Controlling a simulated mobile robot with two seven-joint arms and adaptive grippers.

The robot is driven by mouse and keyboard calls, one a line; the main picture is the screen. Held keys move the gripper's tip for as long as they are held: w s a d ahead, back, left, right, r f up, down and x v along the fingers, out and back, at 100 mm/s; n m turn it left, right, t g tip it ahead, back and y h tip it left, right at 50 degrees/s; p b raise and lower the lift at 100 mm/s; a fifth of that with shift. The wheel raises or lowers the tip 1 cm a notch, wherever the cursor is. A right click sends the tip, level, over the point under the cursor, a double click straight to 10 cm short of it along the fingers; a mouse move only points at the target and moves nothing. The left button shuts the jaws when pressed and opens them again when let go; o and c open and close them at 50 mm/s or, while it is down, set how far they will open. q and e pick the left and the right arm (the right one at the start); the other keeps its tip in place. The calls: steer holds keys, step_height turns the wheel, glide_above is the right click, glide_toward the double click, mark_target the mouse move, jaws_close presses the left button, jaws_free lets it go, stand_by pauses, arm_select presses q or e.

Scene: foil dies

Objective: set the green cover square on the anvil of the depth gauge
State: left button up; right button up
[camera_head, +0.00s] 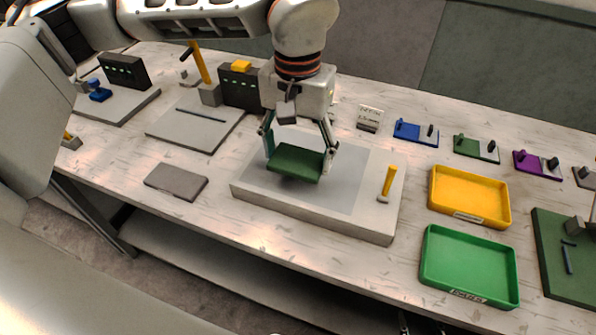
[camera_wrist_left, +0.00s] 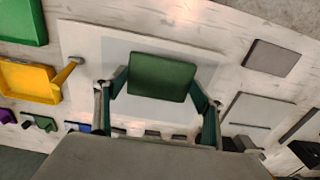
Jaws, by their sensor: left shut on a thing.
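The green cover (camera_head: 296,163) is a flat dark-green rectangular plate. My left gripper (camera_head: 300,150) is shut on it, one finger at each side edge, over the grey middle of a large pale slab (camera_head: 255,198). I cannot tell whether the cover touches the slab. In the left wrist view the cover (camera_wrist_left: 161,76) sits between both fingers, roughly level. A station with a yellow post (camera_head: 201,63) on a grey base plate (camera_head: 185,128) stands behind to the left; I cannot tell for sure whether it is the depth gauge.
A yellow lever (camera_head: 389,181) stands on the slab's right part. A yellow tray (camera_head: 470,215) and a green tray (camera_head: 468,293) are to the right. A loose grey plate (camera_head: 176,181) lies left. Small blue, green and purple holders line the back right.

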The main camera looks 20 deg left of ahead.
mark_target(298, 184)
arm_select(q)
steer(key=shift+f, duration=2.85)
steer(key=shift+f, duration=0.15)
steer(key=o, duration=1.1)
